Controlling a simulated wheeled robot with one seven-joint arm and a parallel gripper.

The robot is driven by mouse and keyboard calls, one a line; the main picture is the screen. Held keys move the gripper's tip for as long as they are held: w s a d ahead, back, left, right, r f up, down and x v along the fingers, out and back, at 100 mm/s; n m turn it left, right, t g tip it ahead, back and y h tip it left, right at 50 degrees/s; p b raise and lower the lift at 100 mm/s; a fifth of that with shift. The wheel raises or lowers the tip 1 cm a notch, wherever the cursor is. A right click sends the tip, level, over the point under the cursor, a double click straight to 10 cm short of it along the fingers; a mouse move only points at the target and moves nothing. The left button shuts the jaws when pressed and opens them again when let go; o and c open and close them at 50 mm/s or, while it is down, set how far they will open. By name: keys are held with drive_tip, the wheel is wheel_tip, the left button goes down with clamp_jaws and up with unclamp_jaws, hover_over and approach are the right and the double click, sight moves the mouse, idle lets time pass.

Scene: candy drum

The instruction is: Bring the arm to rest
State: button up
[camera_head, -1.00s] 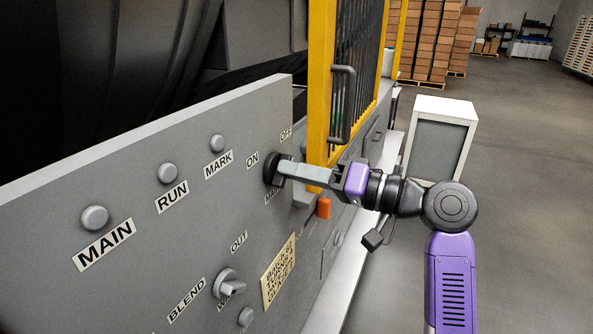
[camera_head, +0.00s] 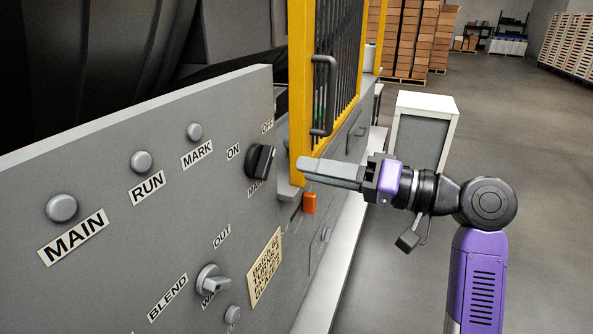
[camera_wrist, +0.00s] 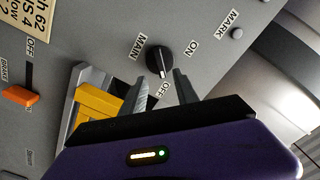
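My gripper (camera_head: 301,167) is off the panel, to the right of the black rotary knob (camera_head: 261,161), with clear space between them. In the wrist view the two fingertips (camera_wrist: 160,78) are spread apart with nothing held between them, and the knob (camera_wrist: 158,60) lies beyond them on the panel. The knob sits among labels MAIN, ON and OFF, and its white mark faces the OFF label (camera_wrist: 163,91) in the wrist view. My arm reaches in from the right.
The grey panel (camera_head: 90,165) carries buttons and a grey BLEND knob (camera_head: 211,281). A yellow-framed gate (camera_head: 301,90) with a dark handle (camera_head: 324,95) stands behind my fingers. An orange switch (camera_head: 309,203) sits below them. A grey-white box (camera_head: 424,130) stands behind my wrist; open floor lies right.

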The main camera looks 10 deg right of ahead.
drive_tip(key=shift+s+d, duration=0.3)
drive_tip(key=shift+d, duration=0.05)
